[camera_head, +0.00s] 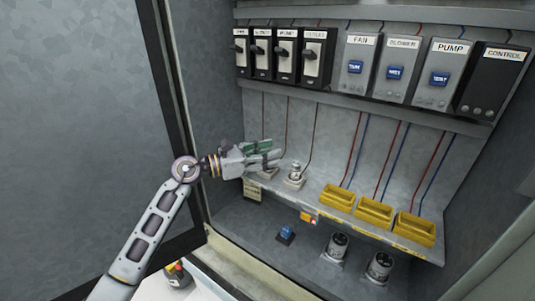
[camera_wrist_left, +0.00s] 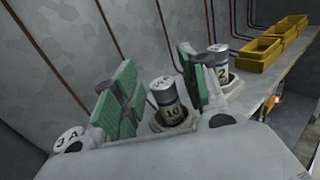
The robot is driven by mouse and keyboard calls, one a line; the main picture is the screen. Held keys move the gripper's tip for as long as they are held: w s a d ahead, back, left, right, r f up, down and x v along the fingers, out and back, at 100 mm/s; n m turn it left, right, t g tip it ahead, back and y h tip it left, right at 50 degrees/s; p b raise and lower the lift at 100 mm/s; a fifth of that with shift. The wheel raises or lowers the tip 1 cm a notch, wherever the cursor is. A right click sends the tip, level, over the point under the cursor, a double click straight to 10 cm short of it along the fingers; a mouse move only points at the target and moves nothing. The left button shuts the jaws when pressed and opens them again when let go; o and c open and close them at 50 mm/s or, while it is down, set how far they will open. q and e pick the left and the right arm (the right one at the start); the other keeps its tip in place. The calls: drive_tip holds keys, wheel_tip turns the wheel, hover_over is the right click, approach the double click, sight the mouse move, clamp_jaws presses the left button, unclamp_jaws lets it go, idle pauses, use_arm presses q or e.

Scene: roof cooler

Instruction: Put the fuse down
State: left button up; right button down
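My left gripper (camera_head: 264,156) reaches over the shelf inside the cabinet. In the left wrist view its two green finger pads (camera_wrist_left: 158,92) stand apart, one on each side of a fuse (camera_wrist_left: 168,97) marked "10". A gap shows between the left pad and the fuse; the right pad is close, and contact there is unclear. The fuse stands at a pale holder (camera_wrist_left: 157,124) on the shelf. In the head view the gripper hides this fuse. A second fuse (camera_head: 295,168), marked "2" in the wrist view (camera_wrist_left: 220,58), stands in the neighbouring holder. My right gripper is not in view.
Yellow bins (camera_head: 337,197) line the shelf (camera_head: 315,192) to the right. Black switches (camera_head: 287,54) and boxes labelled FAN, BLOWER, PUMP and CONTROL (camera_head: 492,80) hang above. Wires run down the back wall. A blue switch (camera_head: 286,235) and two round canisters (camera_head: 337,246) sit below the shelf.

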use_arm(q)
drive_tip(key=shift+a, duration=0.15)
drive_tip(key=shift+b+v, duration=0.95)
drive_tip(key=shift+v, duration=1.6)
drive_tip(key=shift+b+v, duration=0.3)
drive_tip(key=shift+v, duration=0.75)
drive_tip(key=shift+s, duration=0.2)
